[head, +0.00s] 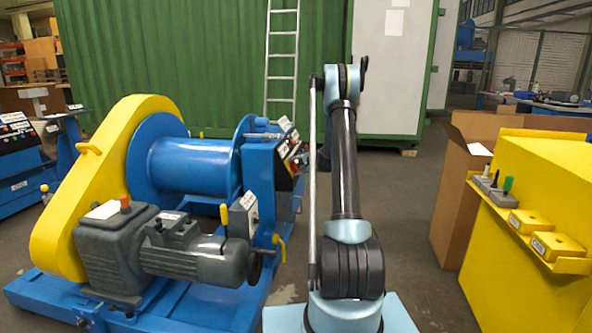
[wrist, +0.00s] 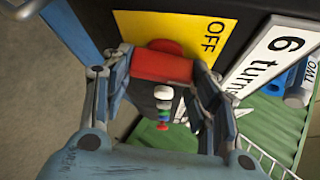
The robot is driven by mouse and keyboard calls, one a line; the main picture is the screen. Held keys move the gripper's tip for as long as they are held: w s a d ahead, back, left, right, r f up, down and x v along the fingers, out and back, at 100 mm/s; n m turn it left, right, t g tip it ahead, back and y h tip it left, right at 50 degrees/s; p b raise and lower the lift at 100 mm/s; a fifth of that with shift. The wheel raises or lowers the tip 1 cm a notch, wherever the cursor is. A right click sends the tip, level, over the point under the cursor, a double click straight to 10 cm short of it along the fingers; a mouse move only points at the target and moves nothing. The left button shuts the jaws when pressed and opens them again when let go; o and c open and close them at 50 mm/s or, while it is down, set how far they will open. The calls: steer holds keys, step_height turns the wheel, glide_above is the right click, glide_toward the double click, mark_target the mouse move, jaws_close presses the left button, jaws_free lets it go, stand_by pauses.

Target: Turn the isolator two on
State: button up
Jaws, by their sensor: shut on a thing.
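In the wrist view a red isolator handle (wrist: 165,66) sits in front of a yellow plate (wrist: 140,28) lettered OFF. My gripper (wrist: 163,69) has one finger at each end of the handle and is shut on it. The OFF lettering shows to the upper right of the handle; any ON lettering is not visible. A partly cut-off label reading TWO (wrist: 312,69) is at the right edge. In the head view my arm stands beside the blue control desk (head: 262,165) of the winch, and my fingers and the handle cannot be made out.
A white "6 turns" sign (wrist: 275,60) is close to the right finger. In the head view the blue winch drum (head: 190,160), yellow chain guard (head: 60,210) and grey motor (head: 205,258) stand left. A cardboard box (head: 455,190) and yellow cabinet (head: 530,240) stand right.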

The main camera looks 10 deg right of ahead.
steer(key=m+g+h, duration=0.1)
steer(key=m+g, duration=0.2)
steer(key=m, duration=0.2)
steer(key=shift+w+d+r, duration=0.1)
steer(key=shift+w, duration=0.05)
stand_by(0.5)
steer(key=o, duration=1.1)
steer(key=shift+c, duration=0.2)
steer(key=v, duration=1.1)
steer(key=shift+r, duration=0.45)
